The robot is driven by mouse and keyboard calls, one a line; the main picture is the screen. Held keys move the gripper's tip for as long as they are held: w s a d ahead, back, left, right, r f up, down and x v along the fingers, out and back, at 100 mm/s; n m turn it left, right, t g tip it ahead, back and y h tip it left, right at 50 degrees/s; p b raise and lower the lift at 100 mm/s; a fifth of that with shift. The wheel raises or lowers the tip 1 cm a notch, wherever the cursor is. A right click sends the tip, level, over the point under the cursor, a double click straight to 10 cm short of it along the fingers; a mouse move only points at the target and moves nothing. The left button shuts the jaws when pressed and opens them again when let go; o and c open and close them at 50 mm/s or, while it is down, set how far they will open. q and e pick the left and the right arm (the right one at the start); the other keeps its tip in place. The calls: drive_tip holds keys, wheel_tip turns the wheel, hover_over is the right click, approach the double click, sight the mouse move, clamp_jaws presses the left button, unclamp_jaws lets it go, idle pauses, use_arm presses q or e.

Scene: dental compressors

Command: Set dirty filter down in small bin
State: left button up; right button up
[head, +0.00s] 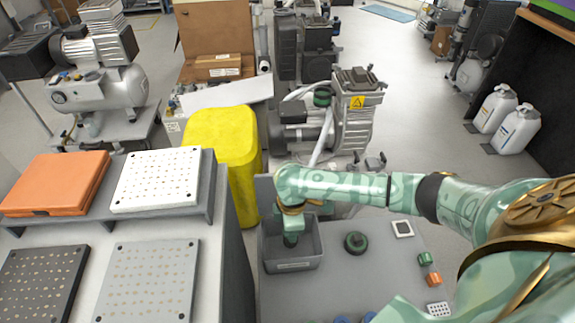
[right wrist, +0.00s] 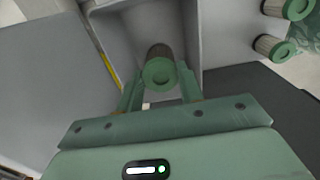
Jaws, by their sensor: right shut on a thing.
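The dirty filter (right wrist: 160,69), a ribbed cylinder with a green end cap, is between the two fingers of my right gripper (right wrist: 159,88) in the right wrist view. The gripper is shut on it. In the head view my right gripper (head: 291,238) points down into the small grey bin (head: 293,265), with its tip inside the bin's walls. The bin also shows around the filter in the right wrist view (right wrist: 125,30). I cannot tell whether the filter touches the bin floor. My left gripper is not in view.
The grey table (head: 340,285) carries a dark green round part (head: 356,242), a white square frame (head: 402,229), and small green (head: 424,258) and orange (head: 433,279) pieces. A yellow container (head: 222,140) stands left of the bin. A compressor (head: 330,125) stands behind.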

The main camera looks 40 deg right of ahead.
wheel_tip(320, 180, down, 7)
drive_tip(key=b, duration=0.6)
drive_tip(key=shift+r, duration=0.15)
drive_tip(key=shift+f, duration=0.3)
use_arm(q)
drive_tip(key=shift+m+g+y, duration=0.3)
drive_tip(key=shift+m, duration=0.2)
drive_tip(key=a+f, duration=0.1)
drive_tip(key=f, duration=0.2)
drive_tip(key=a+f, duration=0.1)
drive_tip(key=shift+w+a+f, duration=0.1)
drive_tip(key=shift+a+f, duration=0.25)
use_arm(e)
drive_tip(key=shift+f, duration=0.25)
use_arm(q)
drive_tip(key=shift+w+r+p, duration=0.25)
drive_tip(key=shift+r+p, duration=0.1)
drive_tip(key=shift+p, duration=0.15)
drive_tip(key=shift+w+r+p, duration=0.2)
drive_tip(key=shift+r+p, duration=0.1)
drive_tip(key=shift+p, duration=0.05)
use_arm(e)
drive_tip(key=shift+d+f, duration=0.1)
